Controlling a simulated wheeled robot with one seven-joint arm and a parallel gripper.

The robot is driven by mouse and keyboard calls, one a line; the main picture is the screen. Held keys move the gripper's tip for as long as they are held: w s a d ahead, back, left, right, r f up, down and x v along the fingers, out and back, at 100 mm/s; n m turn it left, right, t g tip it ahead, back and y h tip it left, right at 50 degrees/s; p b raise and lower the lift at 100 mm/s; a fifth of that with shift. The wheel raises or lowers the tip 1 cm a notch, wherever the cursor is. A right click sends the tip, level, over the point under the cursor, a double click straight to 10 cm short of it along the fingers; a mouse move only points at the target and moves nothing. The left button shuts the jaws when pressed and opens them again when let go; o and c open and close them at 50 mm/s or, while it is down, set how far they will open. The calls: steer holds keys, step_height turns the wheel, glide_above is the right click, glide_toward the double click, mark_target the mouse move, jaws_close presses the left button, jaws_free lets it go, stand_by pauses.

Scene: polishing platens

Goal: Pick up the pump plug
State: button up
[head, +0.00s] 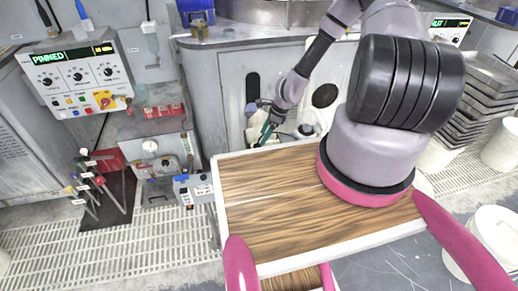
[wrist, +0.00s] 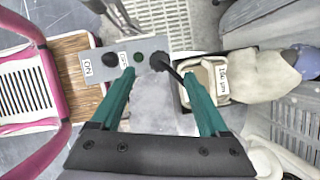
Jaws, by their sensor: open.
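A black round plug-like piece (wrist: 160,62), which I take for the pump plug, sits at the end of a grey switch panel (wrist: 97,68) in the wrist view. A black cord runs from it toward the lower right. My gripper (wrist: 158,73) is open, with its green fingertips on either side of the black piece and a visible gap to each. I cannot tell whether the fingertips are level with it in depth. In the head view my gripper (head: 266,134) is low by the cabinet front, and I cannot make out the plug there.
Right of the fingers in the wrist view are a labelled beige container (wrist: 222,80) and a pale bag-like item (wrist: 255,77), close to the right finger. In the head view, a control box marked PINNED (head: 78,78) and a gauge box (head: 160,160) stand at left.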

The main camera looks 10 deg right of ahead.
mark_target(258, 145)
steer(key=x, duration=0.7)
steer(key=shift+a+f, duration=0.1)
steer(key=shift+f, duration=0.25)
jaws_close()
steer(key=shift+r, duration=0.15)
